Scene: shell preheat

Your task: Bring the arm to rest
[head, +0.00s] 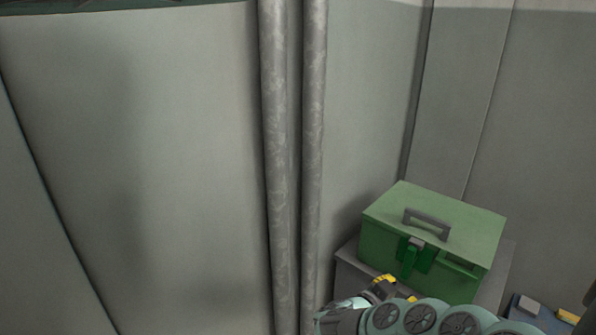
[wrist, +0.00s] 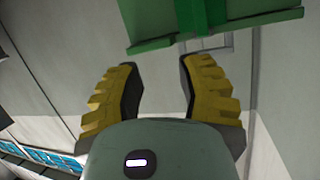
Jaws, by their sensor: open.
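My gripper (wrist: 157,82) is open and empty in the wrist view, its two yellow and black fingers spread apart. In the head view my gripper (head: 397,288) is low at the right, in front of a green box. My arm reaches in from the bottom right corner. The green box (head: 392,245) has a grey handle and a green latch on its front. It is closed and stands on a grey support. Part of the green box also shows at the top of the wrist view (wrist: 215,40), beyond the fingertips.
Two vertical grey pipes (head: 313,150) run down the wall left of the box. Pale wall panels (head: 150,150) fill the left side. A blue surface (head: 545,318) with small grey and yellow items is at the bottom right. A blue-lit strip (wrist: 30,165) shows in the wrist view.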

